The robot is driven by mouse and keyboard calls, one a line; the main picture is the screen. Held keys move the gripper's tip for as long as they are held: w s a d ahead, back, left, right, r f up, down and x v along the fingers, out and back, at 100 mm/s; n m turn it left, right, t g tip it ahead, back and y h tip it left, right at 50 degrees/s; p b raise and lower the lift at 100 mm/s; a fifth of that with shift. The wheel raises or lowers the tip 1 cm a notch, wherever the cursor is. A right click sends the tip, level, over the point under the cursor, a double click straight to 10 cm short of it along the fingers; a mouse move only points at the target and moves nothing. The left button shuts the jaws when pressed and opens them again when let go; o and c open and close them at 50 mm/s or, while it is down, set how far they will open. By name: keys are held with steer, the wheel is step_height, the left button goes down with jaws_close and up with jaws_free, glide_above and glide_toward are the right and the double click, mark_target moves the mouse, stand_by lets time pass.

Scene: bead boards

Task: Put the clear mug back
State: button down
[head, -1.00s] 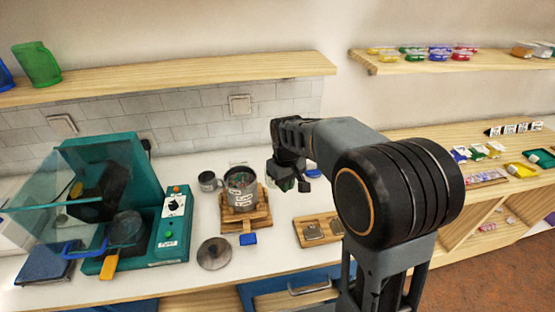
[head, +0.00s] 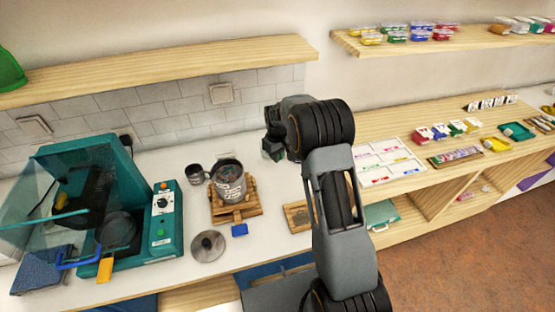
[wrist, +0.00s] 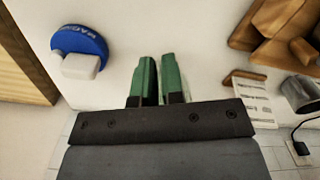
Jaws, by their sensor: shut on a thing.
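My gripper (head: 272,149) is up in the air over the white counter, right of the wooden stand. In the wrist view its two green fingers (wrist: 160,80) are almost together, with a narrow pale gap between them. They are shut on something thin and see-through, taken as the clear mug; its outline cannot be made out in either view. No other clear mug shows. A grey metal mug (head: 195,174) stands on the counter beside a pot (head: 228,178) on the wooden stand; the grey mug also shows at the wrist view's right edge (wrist: 302,93).
A wooden wall shelf (head: 160,62) runs above the counter, mostly bare, with a green cup (head: 9,72) at its left end. A teal machine (head: 120,215) stands left. A round lid (head: 208,246) lies in front. A blue disc (wrist: 80,42) lies near my fingers in the wrist view.

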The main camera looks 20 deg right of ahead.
steer(key=shift+w+d+f, duration=0.2)
steer(key=shift+w+f, duration=0.1)
steer(key=shift+f, duration=0.15)
steer(key=shift+f+p, duration=0.4)
steer(key=shift+f, duration=1.2)
steer(key=shift+f, duration=0.1)
steer(key=shift+f, duration=0.15)
steer(key=c, duration=1.2)
jaws_free()
steer(key=shift+c, duration=0.2)
